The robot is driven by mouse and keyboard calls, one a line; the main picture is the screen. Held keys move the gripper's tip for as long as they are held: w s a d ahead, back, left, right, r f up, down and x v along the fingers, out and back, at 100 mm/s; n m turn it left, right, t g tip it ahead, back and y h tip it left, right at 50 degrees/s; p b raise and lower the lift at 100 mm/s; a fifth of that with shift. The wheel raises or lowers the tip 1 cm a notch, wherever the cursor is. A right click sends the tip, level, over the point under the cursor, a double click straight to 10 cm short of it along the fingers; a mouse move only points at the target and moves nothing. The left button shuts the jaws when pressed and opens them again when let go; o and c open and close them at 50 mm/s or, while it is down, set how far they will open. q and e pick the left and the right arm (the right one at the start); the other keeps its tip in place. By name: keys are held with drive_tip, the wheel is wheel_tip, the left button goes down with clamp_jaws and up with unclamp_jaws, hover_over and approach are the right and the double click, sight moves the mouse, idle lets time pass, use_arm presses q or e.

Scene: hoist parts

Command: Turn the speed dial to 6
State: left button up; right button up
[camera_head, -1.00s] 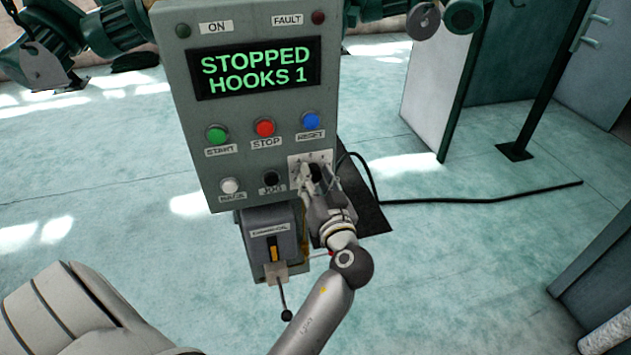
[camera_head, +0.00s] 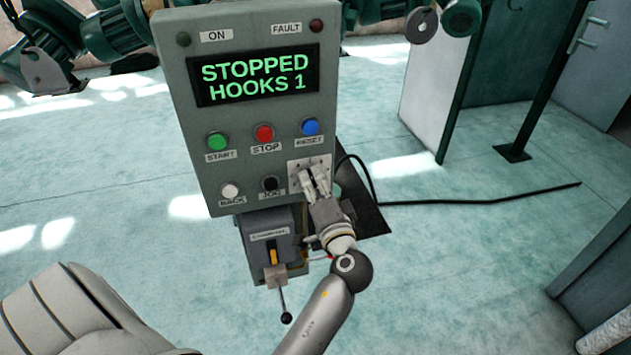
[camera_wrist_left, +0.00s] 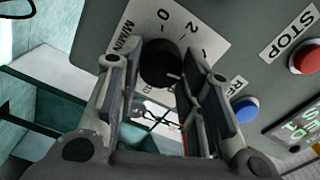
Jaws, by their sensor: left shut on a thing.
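The speed dial is a black round knob (camera_wrist_left: 160,64) on a white scale plate (camera_head: 296,164) at the lower right of the grey control box (camera_head: 185,115). In the left wrist view the plate shows 0, 1, 2 and part of "M/MIN". A pale mark shows on the knob, but the number it points to is unclear. My left gripper (camera_head: 314,174) is at the plate, its fingers on both sides of the knob and shut on it. In the head view the fingers hide the knob and much of the scale. My right gripper is not in view.
The display (camera_head: 257,76) reads "STOPPED HOOKS 1". Green START (camera_head: 217,141), red STOP (camera_head: 264,133) and blue RESET (camera_head: 310,127) buttons sit above the dial. White (camera_head: 230,190) and black (camera_head: 270,183) controls are to its left. A lever box (camera_head: 271,237) hangs below.

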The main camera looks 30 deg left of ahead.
use_arm(q)
drive_tip(key=shift+r+m, duration=0.15)
drive_tip(key=shift+m, duration=0.75)
drive_tip(key=shift+p, duration=0.3)
drive_tip(key=o, duration=1)
drive_tip(key=shift+w, duration=0.1)
drive_tip(key=shift+f, duration=0.2)
